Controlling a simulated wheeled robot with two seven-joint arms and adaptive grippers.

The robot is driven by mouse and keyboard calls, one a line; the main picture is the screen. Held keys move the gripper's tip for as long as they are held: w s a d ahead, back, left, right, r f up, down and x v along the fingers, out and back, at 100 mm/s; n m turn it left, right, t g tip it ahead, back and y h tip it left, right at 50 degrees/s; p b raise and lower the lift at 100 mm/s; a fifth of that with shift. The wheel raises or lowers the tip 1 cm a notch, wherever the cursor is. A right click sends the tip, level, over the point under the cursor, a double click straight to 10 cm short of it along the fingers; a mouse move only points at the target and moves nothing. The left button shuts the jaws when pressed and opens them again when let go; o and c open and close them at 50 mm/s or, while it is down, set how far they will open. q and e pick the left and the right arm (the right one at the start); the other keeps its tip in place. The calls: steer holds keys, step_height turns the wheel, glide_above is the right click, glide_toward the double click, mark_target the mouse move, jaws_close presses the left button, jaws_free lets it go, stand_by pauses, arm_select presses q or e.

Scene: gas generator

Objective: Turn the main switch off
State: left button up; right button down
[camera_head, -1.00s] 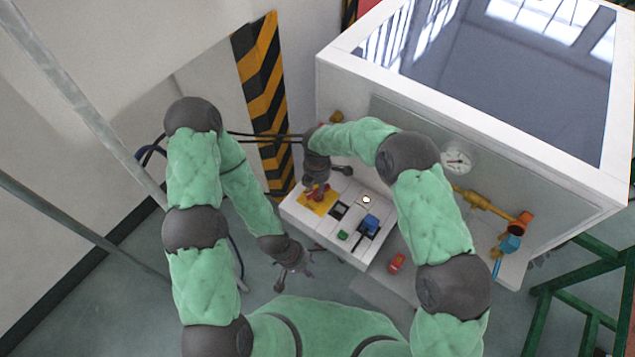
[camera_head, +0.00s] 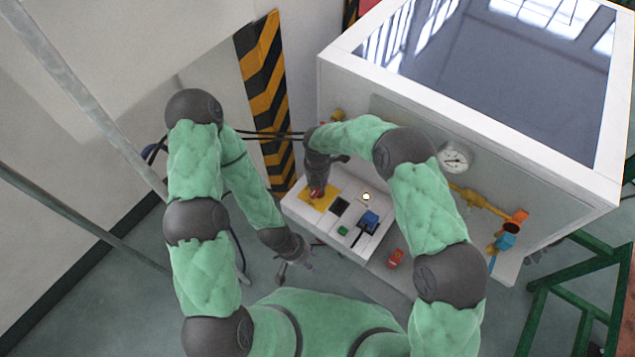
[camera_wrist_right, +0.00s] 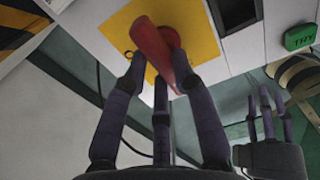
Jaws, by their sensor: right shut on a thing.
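The main switch (camera_wrist_right: 152,45) is a red handle on a yellow plate (camera_wrist_right: 112,32). The yellow plate also shows at the left end of the white panel in the head view (camera_head: 326,203). My right gripper (camera_head: 317,190) comes down on the switch from above. In the right wrist view its dark fingers (camera_wrist_right: 158,72) are closed around the red handle, which lies tilted across the plate. The fingers hide part of the handle. My left gripper (camera_head: 294,268) hangs empty below the panel's front left edge. Its fingers look spread in the right wrist view (camera_wrist_right: 267,108).
The white panel also carries a dark display (camera_head: 340,206), a green button (camera_head: 343,231) and a blue switch (camera_head: 369,220). A red item (camera_head: 396,258) sits right of the panel. A gauge (camera_head: 455,157) and yellow pipe (camera_head: 480,201) are on the cabinet front.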

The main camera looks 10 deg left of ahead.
steer(key=c, duration=1)
jaws_free()
step_height(320, 180, up, 12)
steer(key=shift+s+f, duration=0.1)
